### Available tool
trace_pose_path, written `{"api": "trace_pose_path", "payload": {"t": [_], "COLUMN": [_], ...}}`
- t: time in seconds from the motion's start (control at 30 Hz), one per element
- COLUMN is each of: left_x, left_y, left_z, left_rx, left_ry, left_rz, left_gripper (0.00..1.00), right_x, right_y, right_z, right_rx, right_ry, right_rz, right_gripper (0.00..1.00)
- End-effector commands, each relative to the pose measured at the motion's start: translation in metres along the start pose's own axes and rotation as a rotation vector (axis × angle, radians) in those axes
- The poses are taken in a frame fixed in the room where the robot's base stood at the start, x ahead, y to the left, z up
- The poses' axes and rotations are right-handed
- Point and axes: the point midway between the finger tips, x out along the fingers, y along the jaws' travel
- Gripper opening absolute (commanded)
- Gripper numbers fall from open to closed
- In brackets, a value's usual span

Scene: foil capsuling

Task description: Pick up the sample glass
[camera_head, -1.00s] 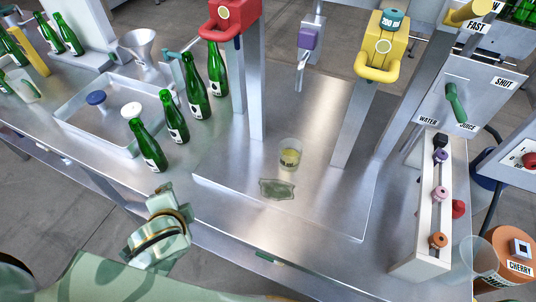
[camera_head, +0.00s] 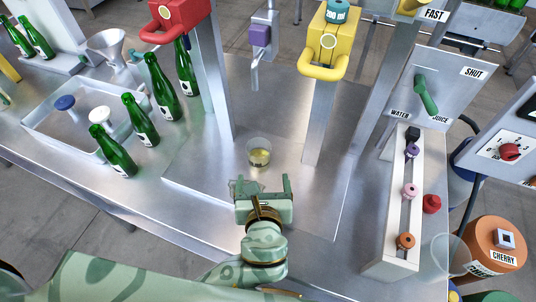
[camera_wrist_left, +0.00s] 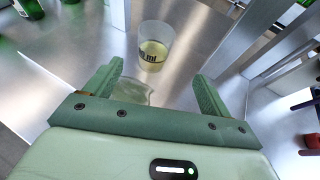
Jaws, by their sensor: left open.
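The sample glass (camera_head: 259,152) is a small clear cup with some pale yellow liquid. It stands upright on the raised metal plate between the red-handled and yellow-handled posts. In the left wrist view the glass (camera_wrist_left: 155,46) stands ahead of the jaws, with part of a label reading "ml". My left gripper (camera_head: 262,183) is open and empty, just in front of the glass and apart from it. Its two fingers (camera_wrist_left: 152,85) show on either side in the left wrist view. A greenish flat patch on the plate is partly covered by the gripper. My right gripper is not in view.
A purple-collared spout (camera_head: 255,75) hangs above and behind the glass. The red-handled post (camera_head: 212,85) and yellow-handled post (camera_head: 319,120) flank it. Several green bottles (camera_head: 140,119) stand at left by a metal tray (camera_head: 48,140). A white slider panel (camera_head: 390,215) is at right.

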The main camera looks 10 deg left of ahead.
Motion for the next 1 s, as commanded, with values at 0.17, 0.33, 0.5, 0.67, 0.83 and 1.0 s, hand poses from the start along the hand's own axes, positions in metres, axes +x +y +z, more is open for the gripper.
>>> {"api": "trace_pose_path", "payload": {"t": [0.17, 0.33, 0.5, 0.67, 0.83, 1.0], "left_x": [0.048, 0.075, 0.088, 0.115, 0.133, 0.134], "left_y": [0.001, 0.001, 0.002, 0.004, 0.003, 0.003], "left_z": [-0.002, -0.002, -0.002, -0.007, -0.007, -0.006], "left_rx": [0.000, -0.002, -0.003, -0.001, -0.002, -0.003], "left_ry": [-0.002, 0.000, 0.001, 0.000, 0.003, 0.003], "left_rz": [0.003, 0.002, 0.003, 0.004, 0.002, 0.001], "left_gripper": [0.83, 0.83, 0.83, 0.83, 0.83, 0.83], "right_x": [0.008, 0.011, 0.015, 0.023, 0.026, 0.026], "right_y": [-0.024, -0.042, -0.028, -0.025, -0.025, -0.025], "right_z": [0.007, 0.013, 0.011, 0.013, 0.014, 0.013], "right_rx": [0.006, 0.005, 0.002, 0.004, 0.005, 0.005], "right_ry": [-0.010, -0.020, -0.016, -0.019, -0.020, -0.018], "right_rz": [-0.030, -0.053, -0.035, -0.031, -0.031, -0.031], "right_gripper": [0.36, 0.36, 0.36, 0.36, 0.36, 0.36]}}
